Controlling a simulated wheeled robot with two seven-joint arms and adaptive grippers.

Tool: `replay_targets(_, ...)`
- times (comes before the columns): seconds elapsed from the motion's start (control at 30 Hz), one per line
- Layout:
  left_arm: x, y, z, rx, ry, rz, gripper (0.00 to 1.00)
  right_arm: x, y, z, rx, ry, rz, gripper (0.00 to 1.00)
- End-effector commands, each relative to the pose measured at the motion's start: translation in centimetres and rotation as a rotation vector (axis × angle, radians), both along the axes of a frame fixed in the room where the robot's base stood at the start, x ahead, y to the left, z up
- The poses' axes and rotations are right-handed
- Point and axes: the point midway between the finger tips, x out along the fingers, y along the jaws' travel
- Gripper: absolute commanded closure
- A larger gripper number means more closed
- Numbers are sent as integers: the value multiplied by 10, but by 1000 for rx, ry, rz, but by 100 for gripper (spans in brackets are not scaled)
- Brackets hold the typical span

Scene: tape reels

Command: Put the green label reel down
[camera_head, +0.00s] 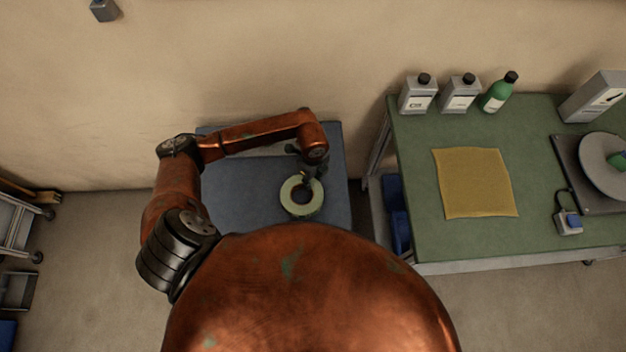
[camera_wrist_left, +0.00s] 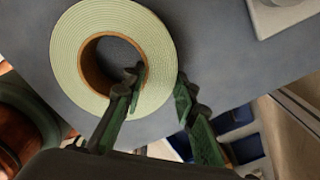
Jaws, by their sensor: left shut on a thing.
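The green label reel (camera_head: 290,203) is a pale green ring with a brown core, lying flat-on over the blue-grey tabletop (camera_head: 240,200) at the middle of the head view. It fills the upper left of the left wrist view (camera_wrist_left: 68,62). My left gripper (camera_wrist_left: 161,82) is shut on the reel's band, one finger inside the core hole and the other outside the rim. In the head view the left gripper (camera_head: 313,174) is at the reel's upper right edge. I cannot tell whether the reel touches the tabletop. My right gripper is not in view.
A green bench (camera_head: 405,185) at right holds a yellow cloth (camera_head: 475,182), several bottles and a round-plated device (camera_head: 603,165). Blue bins (camera_head: 397,213) sit below its left side. The blue-grey top is bare left of the reel. A wall (camera_head: 240,60) stands behind.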

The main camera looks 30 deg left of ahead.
Motion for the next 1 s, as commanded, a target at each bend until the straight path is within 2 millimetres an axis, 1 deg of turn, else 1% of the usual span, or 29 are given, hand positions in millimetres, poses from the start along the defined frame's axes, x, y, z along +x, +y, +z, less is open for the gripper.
replay_targets(0.27,1,0,0,-1,-3,0,100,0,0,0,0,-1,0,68)
replay_targets(0.3,1,0,0,-1,-3,0,71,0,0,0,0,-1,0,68)
replay_targets(0.5,1,0,0,-1,-3,0,57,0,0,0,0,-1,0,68)
replay_targets(0.83,1,0,3,0,-3,0,56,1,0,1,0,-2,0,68)
replay_targets(0.93,2,0,12,1,-5,-1,56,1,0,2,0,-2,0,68)
replay_targets(1.0,2,0,23,0,-7,-1,56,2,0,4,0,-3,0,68)
